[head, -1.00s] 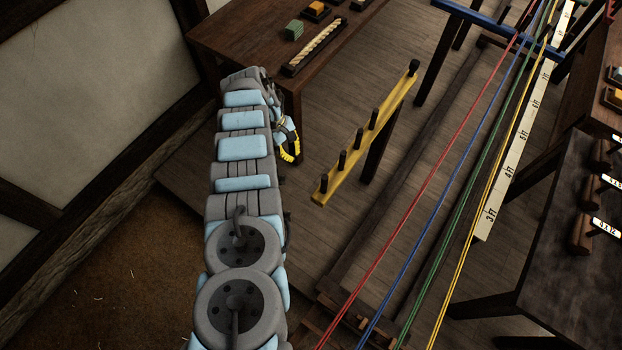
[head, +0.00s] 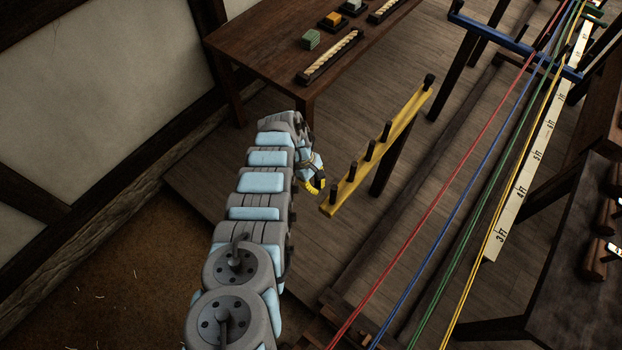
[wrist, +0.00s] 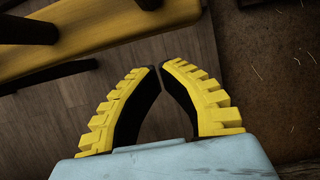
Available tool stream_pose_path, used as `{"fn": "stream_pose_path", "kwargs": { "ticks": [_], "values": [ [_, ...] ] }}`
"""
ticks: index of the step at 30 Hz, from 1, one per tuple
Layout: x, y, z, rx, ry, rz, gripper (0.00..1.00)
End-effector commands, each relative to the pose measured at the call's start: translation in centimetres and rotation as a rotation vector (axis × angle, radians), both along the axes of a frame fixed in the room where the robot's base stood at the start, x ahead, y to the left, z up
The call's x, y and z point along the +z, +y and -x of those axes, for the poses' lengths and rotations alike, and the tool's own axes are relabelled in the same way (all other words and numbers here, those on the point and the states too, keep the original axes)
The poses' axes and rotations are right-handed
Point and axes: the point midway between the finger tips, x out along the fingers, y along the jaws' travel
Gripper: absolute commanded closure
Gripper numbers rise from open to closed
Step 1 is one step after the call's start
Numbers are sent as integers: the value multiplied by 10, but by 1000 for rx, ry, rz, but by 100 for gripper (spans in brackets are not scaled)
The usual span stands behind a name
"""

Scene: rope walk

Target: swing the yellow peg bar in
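The yellow peg bar (head: 377,150) is a long bar with several dark upright pegs, carried on a dark post in the head view. It runs from a near end close to my arm to a far end at the upper right. Its wood also fills the upper left of the wrist view (wrist: 95,38), with dark pegs across it. My gripper (head: 318,187) is just left of the bar's near end, apparently not touching it. In the wrist view its yellow-padded fingertips (wrist: 160,66) nearly meet, with nothing between them.
Red, blue, green and yellow ropes (head: 440,200) run lengthwise right of the bar, beside a white measuring strip (head: 522,185). A blue bar (head: 515,45) stands at the far end. A wooden table (head: 270,45) with small items is behind my arm. Floor shows between table and bar.

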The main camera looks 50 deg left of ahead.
Motion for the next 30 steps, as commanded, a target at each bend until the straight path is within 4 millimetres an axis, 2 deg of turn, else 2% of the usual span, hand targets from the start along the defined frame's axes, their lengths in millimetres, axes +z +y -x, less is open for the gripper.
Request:
{"fn": "stream_pose_path", "kwargs": {
  "ticks": [9,30],
  "values": [
    [0,-15,-2,0,0,0,100],
    [0,-18,-3,2,-1,-1,100]
  ]
}}
